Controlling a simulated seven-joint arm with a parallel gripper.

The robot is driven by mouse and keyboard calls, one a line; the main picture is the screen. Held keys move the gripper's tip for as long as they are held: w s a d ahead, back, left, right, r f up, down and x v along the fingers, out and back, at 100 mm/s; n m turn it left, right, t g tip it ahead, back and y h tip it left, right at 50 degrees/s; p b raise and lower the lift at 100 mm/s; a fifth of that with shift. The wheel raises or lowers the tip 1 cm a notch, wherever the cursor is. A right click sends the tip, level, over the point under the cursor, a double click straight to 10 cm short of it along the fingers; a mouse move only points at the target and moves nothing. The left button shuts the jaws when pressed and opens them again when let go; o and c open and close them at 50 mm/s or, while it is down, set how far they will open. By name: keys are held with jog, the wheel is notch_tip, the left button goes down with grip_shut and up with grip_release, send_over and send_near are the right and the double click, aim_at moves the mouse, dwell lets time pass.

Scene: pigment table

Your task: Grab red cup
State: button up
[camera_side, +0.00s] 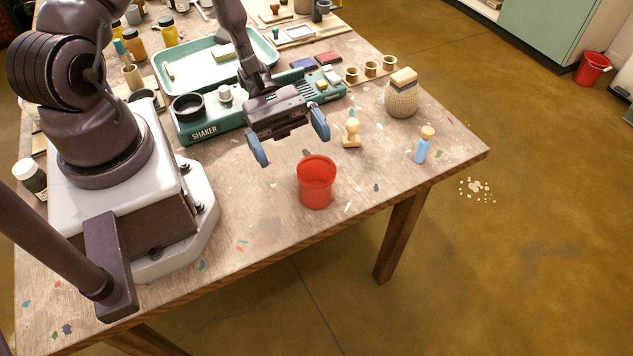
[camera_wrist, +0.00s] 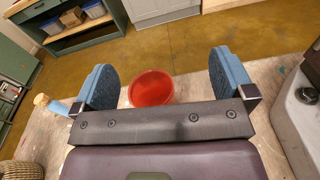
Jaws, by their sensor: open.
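The red cup (camera_side: 316,184) stands upright on the wooden table, close to its front edge. It looks empty in the side view. My gripper (camera_side: 290,143) is open, with its two blue fingers spread wide. It is above the table, up and to the left of the cup in the side view, and does not touch it. In the wrist view the cup (camera_wrist: 151,88) shows between the fingers of my gripper (camera_wrist: 160,80), beyond the dark palm bar and nearer the left finger. The bar may hide the cup's near side.
A wooden stamp (camera_side: 352,133), a blue bottle (camera_side: 423,147) and a woven jar (camera_side: 402,97) stand right of the cup. A green shaker (camera_side: 205,133) and a green tray (camera_side: 200,72) lie behind. Bare table (camera_side: 250,205) is left of the cup.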

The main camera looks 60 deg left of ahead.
aim_at(306, 159)
jog(key=shift+w+d+r+n+t+h, duration=0.15)
jog(key=shift+w+n+t+h, duration=0.1)
jog(key=shift+w+n+t, duration=0.3)
jog(key=shift+w+a+r+n+t+h, duration=0.15)
jog(key=shift+w+n+t+h, duration=0.15)
jog(key=shift+w, duration=0.4)
notch_tip(306, 159, down, 2)
jog(key=shift+d+f, duration=0.1)
jog(key=shift+f, duration=0.05)
notch_tip(306, 159, down, 4)
jog(key=shift+f, duration=0.1)
jog(key=shift+d+f, duration=0.1)
jog(key=shift+d, duration=1)
jog(key=shift+w+d, duration=0.1)
jog(key=shift+d, duration=0.3)
jog(key=c, duration=1)
